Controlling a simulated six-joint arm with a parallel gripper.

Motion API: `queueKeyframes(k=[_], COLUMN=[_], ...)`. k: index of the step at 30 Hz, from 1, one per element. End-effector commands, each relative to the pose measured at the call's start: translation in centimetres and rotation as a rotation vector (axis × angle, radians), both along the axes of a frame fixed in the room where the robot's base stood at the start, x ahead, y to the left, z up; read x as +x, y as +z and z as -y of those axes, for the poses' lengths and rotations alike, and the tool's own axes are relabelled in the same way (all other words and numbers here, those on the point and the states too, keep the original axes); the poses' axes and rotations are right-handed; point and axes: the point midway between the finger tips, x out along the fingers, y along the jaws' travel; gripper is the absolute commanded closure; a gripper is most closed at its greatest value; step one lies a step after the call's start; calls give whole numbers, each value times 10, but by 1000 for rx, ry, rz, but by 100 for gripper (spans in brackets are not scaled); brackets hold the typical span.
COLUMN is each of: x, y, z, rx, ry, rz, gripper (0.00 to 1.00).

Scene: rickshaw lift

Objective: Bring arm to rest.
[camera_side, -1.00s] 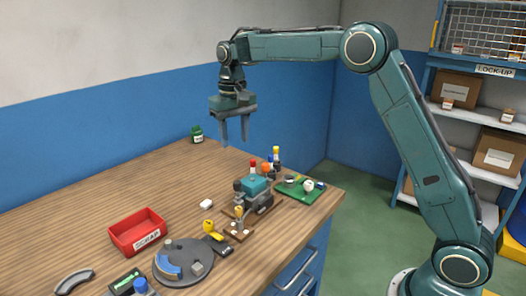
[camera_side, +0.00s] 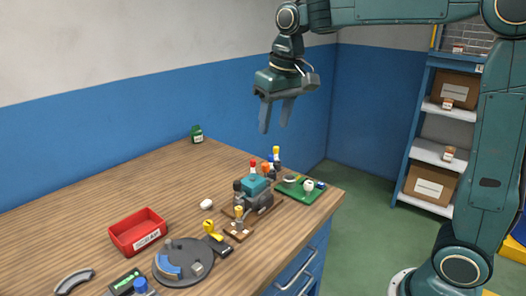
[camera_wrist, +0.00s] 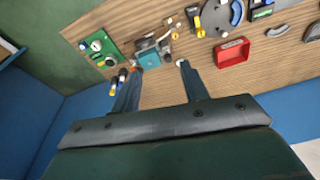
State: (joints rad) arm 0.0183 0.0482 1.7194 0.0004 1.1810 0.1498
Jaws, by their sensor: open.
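My gripper (camera_side: 275,115) is open and empty. It hangs in the air well above the back right part of the wooden workbench, with its fingers pointing down. In the wrist view its two fingers (camera_wrist: 158,82) show apart, with bare bench between them. No object is between the fingers or touching them.
The bench (camera_side: 95,205) holds a red tray (camera_side: 138,233), a grey round plate (camera_side: 183,262), a teal device (camera_side: 256,188), a green board (camera_side: 300,189) and a green jar (camera_side: 196,133). A blue wall stands behind. Shelves with boxes (camera_side: 432,185) stand at the right.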

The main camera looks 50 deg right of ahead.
Motion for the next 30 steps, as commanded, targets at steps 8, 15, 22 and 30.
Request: queueKeyframes(k=[8, 15, 22, 30], x=[-64, -116, -164, -206], y=[8, 1, -16, -41], z=[-3, -5, -6, -7], rx=[-10, -22, -33, -48], ry=[44, 80, 114, 149], rz=[81, 149, 213, 277], gripper=[55, 55, 55, 55])
